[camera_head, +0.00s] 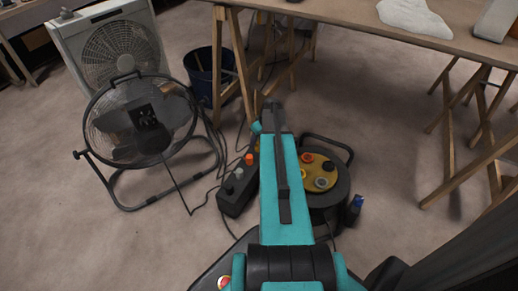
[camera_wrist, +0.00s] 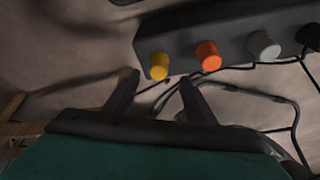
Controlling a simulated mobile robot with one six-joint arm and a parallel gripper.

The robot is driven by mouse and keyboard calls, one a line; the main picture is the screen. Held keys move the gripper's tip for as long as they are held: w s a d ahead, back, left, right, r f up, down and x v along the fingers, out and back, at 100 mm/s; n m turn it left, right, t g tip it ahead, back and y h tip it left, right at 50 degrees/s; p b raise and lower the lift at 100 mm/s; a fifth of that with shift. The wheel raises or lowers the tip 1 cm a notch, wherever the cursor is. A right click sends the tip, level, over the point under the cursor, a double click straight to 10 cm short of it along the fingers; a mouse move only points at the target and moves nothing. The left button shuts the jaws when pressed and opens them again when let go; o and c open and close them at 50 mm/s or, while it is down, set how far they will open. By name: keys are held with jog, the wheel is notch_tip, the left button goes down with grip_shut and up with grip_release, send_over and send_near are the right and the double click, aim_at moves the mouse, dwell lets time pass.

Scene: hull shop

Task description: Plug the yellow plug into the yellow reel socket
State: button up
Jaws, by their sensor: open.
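The yellow plug (camera_wrist: 159,66) stands at the left end of a dark strip (camera_wrist: 190,35) in the wrist view. My gripper (camera_wrist: 157,79) is open and empty. Its two fingers point toward the yellow plug, which shows between and just beyond their tips. I cannot tell the remaining gap. The cable reel (camera_head: 341,192), dark with a gold face, stands on the floor right of my arm. Orange, black and grey round parts show on its face.
An orange plug (camera_wrist: 208,55) and a grey plug (camera_wrist: 263,46) stand beside the yellow one. Dark cables run below the strip. A floor fan (camera_head: 140,122) stands left, a blue bucket (camera_head: 208,76) behind. A trestle table (camera_head: 350,22) spans the back. Floor right of the reel is mostly open.

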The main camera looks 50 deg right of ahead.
aim_at(258, 143)
dwell(0.3)
jog(key=shift+s+b+x, duration=0.1)
jog(key=shift+b+x, duration=0.6)
jog(key=shift+x, duration=0.3)
jog(key=shift+s+b+x, duration=0.15)
jog(key=shift+b+x, duration=0.5)
jog(key=shift+x, duration=0.3)
jog(key=shift+w+d+f+b, duration=0.1)
jog(key=shift+f+b, duration=0.05)
jog(key=shift+f, duration=0.2)
jog(key=shift+w+d+f+b, duration=0.1)
jog(key=shift+w+f+b, duration=0.05)
jog(key=shift+f, duration=0.2)
jog(key=c, duration=1.1)
